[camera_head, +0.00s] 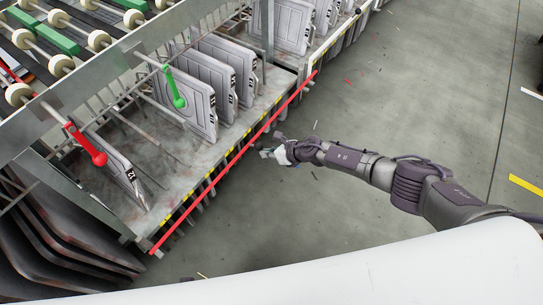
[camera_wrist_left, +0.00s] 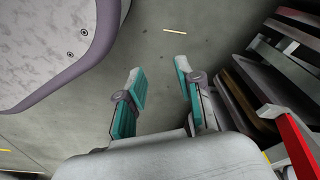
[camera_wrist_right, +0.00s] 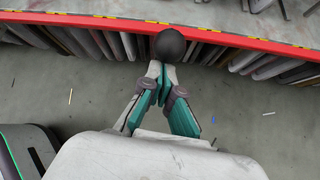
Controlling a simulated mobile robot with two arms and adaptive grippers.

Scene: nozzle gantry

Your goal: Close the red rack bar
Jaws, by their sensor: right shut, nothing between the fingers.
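The long red bar (camera_head: 232,162) runs along the front lower edge of the rack in the head view. It also crosses the top of the right wrist view (camera_wrist_right: 240,40), with a black ball knob (camera_wrist_right: 169,45) in front of it. My right gripper (camera_head: 268,153) is beside the bar's middle, on its aisle side. In the right wrist view, its fingers (camera_wrist_right: 155,73) are shut and empty, with the tips just at the knob; contact is unclear. My left gripper (camera_wrist_left: 159,68) is open and empty over the floor, with a red bar end (camera_wrist_left: 298,145) at right.
The rack shelf (camera_head: 185,150) holds several upright grey plates (camera_head: 190,102). A red-handled lever (camera_head: 88,147) and a green-handled lever (camera_head: 175,88) hang above it. Dark panels (camera_wrist_left: 255,80) stand beside my left gripper.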

